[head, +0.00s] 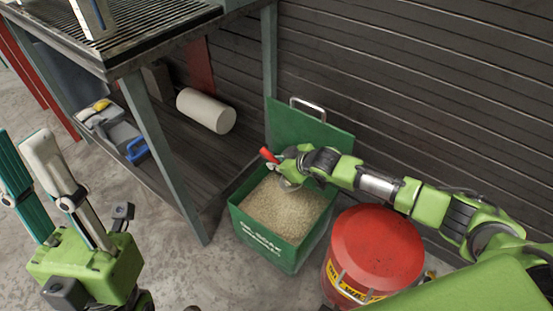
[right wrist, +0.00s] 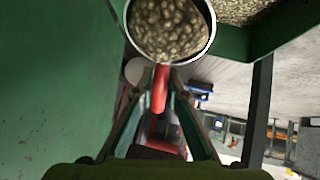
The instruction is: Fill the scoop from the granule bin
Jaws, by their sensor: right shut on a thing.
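The green granule bin (head: 283,252) stands on the floor with its lid (head: 310,128) tipped up at the back. Pale granules (head: 285,208) fill much of it. My right gripper (head: 276,160) is over the back of the bin, shut on the red handle (right wrist: 159,88) of the scoop. The metal scoop (right wrist: 212,42) shows at the top of the right wrist view, with granules (right wrist: 168,28) in its bowl. In the head view the scoop is partly hidden by the gripper. My left gripper (head: 22,140) is open and empty at the left, away from the bin.
A red drum (head: 375,248) stands close to the bin's right side. A workbench with a lower shelf (head: 180,150) is at the left, with its leg (head: 165,155) near the bin. A white roll (head: 206,111) lies on the shelf. A slatted wall is behind.

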